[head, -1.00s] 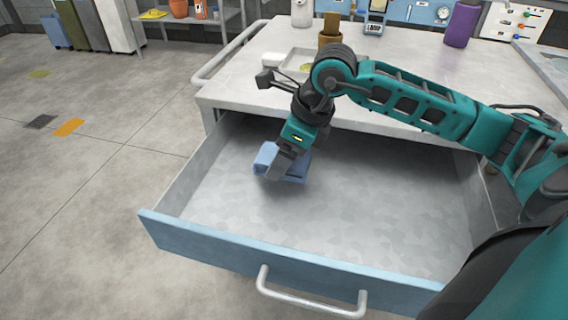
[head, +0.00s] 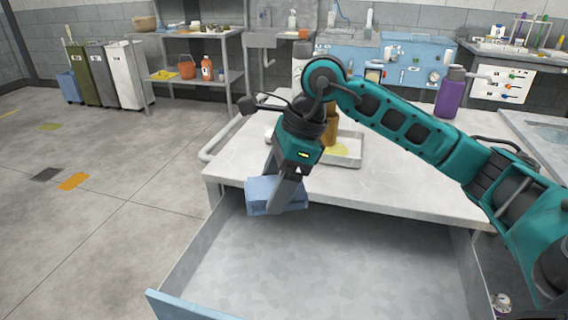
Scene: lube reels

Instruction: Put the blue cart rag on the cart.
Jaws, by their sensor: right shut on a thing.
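The blue cart rag (head: 262,193) is a light blue folded cloth. My right gripper (head: 284,203) points down and is shut on it. It holds the rag above the open drawer, by the front left edge of the cart's grey top (head: 235,168). The gripper fingers hide part of the rag. The drawer (head: 340,275) below looks empty where it shows. My left gripper is not in view.
On the cart top stand a tray (head: 347,162) with something yellow-green in it, a brown container (head: 331,128) partly behind my arm, and a purple bottle (head: 452,92). The cart's front strip right of the gripper is clear. A rail (head: 222,140) runs along its left side.

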